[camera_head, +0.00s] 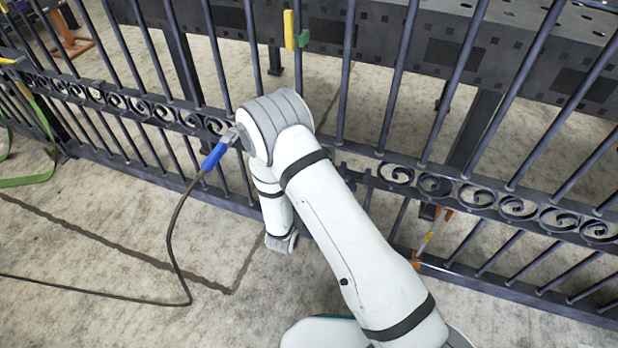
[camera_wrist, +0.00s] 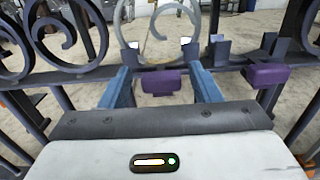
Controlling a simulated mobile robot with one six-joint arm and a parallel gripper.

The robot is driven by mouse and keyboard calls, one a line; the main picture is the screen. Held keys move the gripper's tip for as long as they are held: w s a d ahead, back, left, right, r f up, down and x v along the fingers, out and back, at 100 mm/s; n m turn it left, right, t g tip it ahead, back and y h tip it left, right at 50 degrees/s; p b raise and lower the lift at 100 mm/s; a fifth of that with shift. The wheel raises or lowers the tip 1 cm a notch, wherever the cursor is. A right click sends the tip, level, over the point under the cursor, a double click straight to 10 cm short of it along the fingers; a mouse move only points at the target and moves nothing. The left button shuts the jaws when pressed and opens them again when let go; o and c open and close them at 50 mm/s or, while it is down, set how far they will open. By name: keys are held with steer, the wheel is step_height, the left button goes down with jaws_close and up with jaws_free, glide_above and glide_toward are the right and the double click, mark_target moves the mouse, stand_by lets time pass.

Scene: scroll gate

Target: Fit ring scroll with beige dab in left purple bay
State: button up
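In the wrist view, my gripper (camera_wrist: 161,46) has two blue fingers reaching forward, spread to either side of a purple block (camera_wrist: 161,83) on the gate rail. This is the left of two purple blocks; the right one (camera_wrist: 268,75) is clear of the fingers. A pale, ring-like scroll (camera_wrist: 148,50) shows between and above the fingertips. I cannot tell whether the fingers touch it, or whether it sits in the bay. No beige dab shows clearly. In the head view my arm hides the gripper and this stretch of rail.
The dark gate (camera_head: 395,157) crosses the head view, with scrolls along its rail. A blue-handled cable (camera_head: 215,157) runs over the floor at left. Yellow (camera_head: 289,30) and green (camera_head: 303,38) pieces hang on upper bars. An orange-ended tool (camera_head: 430,238) leans low at right.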

steer(key=shift+s, duration=0.2)
steer(key=p+v, duration=0.2)
steer(key=v, duration=0.5)
steer(key=shift+s, duration=0.3)
steer(key=shift+a, duration=0.1)
steer(key=d+r+m+g+h+p, duration=0.55)
steer(key=d+r, duration=0.25)
steer(key=r, duration=0.4)
steer(key=d+r+m+g+h+p, duration=0.45)
steer(key=d+r+m, duration=0.35)
steer(key=r, duration=0.4)
steer(key=s+d+r+m+g+y+p, duration=0.4)
steer(key=s+d+r+m+g+p, duration=0.4)
steer(key=r, duration=0.5)
steer(key=s+r+m+t+y+p, duration=0.1)
steer(key=s+r+m+y+p, duration=0.2)
steer(key=r, duration=0.4)
steer(key=s+a+r+m+t+y+p, duration=0.1)
steer(key=s+r+m+y+p, duration=0.2)
steer(key=r, duration=0.4)
steer(key=s+a+r+m+t+y+p, duration=0.1)
steer(key=s+r+m+y+p, duration=0.3)
steer(key=r+p, duration=0.3)
steer(key=shift+r+m+y, duration=0.45)
steer(key=shift+m+y, duration=0.05)
steer(key=shift+m, duration=0.15)
